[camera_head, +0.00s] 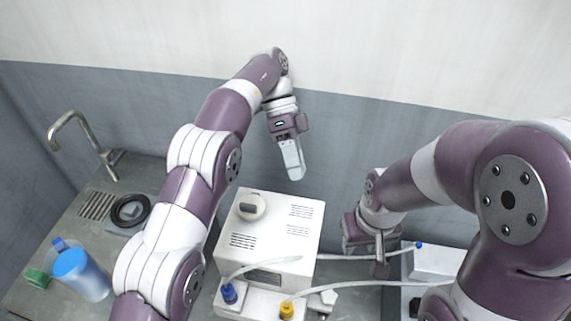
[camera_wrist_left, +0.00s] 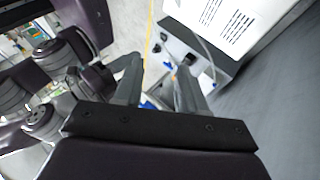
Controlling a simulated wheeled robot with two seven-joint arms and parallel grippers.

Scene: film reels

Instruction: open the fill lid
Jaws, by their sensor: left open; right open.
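A white box-shaped machine (camera_head: 268,232) stands on the counter. A round white lid with a dark grip, apparently the fill lid (camera_head: 250,206), sits on its top left and looks shut. My left gripper (camera_head: 294,172) hangs above and behind the machine, to the right of the lid and apart from it. Its fingers are open and empty in the left wrist view (camera_wrist_left: 157,88), where part of the white machine (camera_wrist_left: 235,22) shows at the top right. My right gripper (camera_head: 380,262) is right of the machine, partly hidden by its own arm; its fingers are hard to make out.
White hoses (camera_head: 350,257) run from blue and yellow fittings (camera_head: 286,310) at the machine's front. A second white box (camera_head: 432,262) stands at the right. A blue-topped jug (camera_head: 88,275), a green item (camera_head: 37,278) and a sink tap (camera_head: 75,122) are at the left. A wall stands behind.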

